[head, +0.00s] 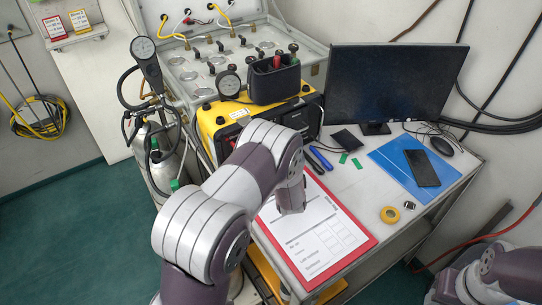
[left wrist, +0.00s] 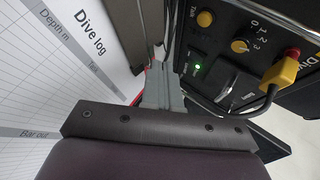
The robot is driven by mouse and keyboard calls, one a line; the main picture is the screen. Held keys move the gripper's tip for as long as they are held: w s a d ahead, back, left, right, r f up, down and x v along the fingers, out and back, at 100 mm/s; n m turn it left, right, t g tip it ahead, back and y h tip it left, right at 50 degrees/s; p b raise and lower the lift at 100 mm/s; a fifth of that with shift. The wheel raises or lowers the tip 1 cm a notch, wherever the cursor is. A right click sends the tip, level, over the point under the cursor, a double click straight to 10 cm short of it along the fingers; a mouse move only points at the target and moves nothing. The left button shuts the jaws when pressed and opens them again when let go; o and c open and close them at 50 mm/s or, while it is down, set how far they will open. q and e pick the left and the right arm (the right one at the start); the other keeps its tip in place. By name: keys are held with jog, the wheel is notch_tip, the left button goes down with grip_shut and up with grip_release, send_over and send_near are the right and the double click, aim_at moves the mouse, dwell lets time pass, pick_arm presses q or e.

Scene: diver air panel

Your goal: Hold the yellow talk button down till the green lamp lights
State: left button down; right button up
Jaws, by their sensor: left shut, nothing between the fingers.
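The yellow talk button (left wrist: 204,18) shows on the black panel face in the left wrist view, beside the word "Talk". A small green light (left wrist: 197,67) glows lower on that face; its label is too small to read. My left gripper (left wrist: 158,55) is shut and empty, its tips left of the button and apart from it in the picture; the depth gap is hard to judge. In the head view the yellow box (head: 209,124) stands behind my left arm, which hides the button and the fingers. My right gripper is out of view.
A red clipboard with a dive log (head: 318,240) lies below my left wrist. A monitor (head: 392,85) stands to the right.

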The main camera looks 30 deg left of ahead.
pick_arm(q)
jog(key=w+a, duration=0.1)
jog(key=a, duration=0.1)
jog(key=w+a+b, duration=0.1)
jog(key=a, duration=0.1)
jog(key=shift+w+f, duration=0.1)
jog(key=shift+w, duration=0.1)
jog(key=shift+w+a, duration=0.3)
jog(key=shift+a, duration=0.35)
jog(key=shift+w+a, duration=0.1)
jog(key=shift+a, duration=0.05)
dwell(1.3)
jog(key=shift+w+a, duration=0.15)
jog(key=shift+a, duration=0.1)
jog(key=shift+w+a+b, duration=0.2)
jog(key=shift+a+b, duration=0.1)
dwell(1.8)
jog(key=shift+d, duration=0.1)
jog(key=shift+s+d+p, duration=0.45)
jog(key=shift+d, duration=0.15)
